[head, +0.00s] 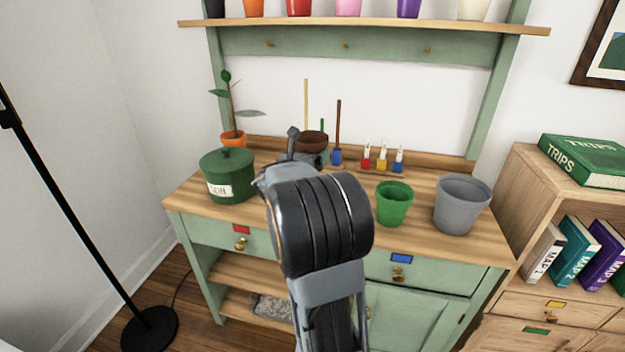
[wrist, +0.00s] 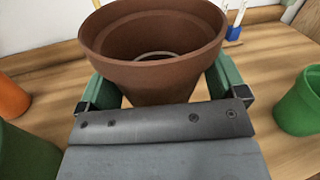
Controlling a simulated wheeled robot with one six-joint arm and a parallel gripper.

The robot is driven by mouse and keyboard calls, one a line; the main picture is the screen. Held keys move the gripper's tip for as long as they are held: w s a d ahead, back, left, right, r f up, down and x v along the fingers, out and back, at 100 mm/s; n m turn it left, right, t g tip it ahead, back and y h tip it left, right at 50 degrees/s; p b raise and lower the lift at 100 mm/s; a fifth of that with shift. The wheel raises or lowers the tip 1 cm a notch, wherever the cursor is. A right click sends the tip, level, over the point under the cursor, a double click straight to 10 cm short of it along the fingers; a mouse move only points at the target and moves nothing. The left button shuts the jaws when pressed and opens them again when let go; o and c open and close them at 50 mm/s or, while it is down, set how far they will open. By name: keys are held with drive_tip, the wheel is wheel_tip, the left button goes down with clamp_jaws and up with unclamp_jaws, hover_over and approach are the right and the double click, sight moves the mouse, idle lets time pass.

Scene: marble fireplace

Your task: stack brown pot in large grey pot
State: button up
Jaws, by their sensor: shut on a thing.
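The brown pot (wrist: 150,75) is upright between the fingers of my gripper (wrist: 162,88) in the wrist view. The fingers press on its two sides and the pot looks empty. In the head view only part of the brown pot (head: 313,142) shows behind my arm, at the back middle of the bench; its base is hidden, so I cannot tell whether it touches the bench. The large grey pot (head: 462,206) stands upright and open at the right end of the bench top, well apart from my gripper.
A green pot (head: 394,204) stands between my arm and the grey pot. A lidded green pot (head: 228,178) and a potted plant (head: 233,138) are at the left. A shelf of pots (head: 365,26) hangs above.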

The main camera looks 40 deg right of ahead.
drive_tip(key=w+d+f, duration=0.1)
drive_tip(key=f, duration=0.1)
drive_tip(key=w+d+f+b, duration=0.1)
drive_tip(key=f, duration=0.1)
drive_tip(key=w+d+f, duration=0.1)
drive_tip(key=d+f, duration=0.1)
drive_tip(key=shift+w+b, duration=0.2)
drive_tip(key=shift+b, duration=0.15)
drive_tip(key=shift+w+d+f+b, duration=0.1)
drive_tip(key=shift+f+b, duration=0.3)
drive_tip(key=shift+f, duration=1.2)
drive_tip(key=shift+f, duration=0.15)
drive_tip(key=shift+f, duration=0.1)
drive_tip(key=o, duration=0.6)
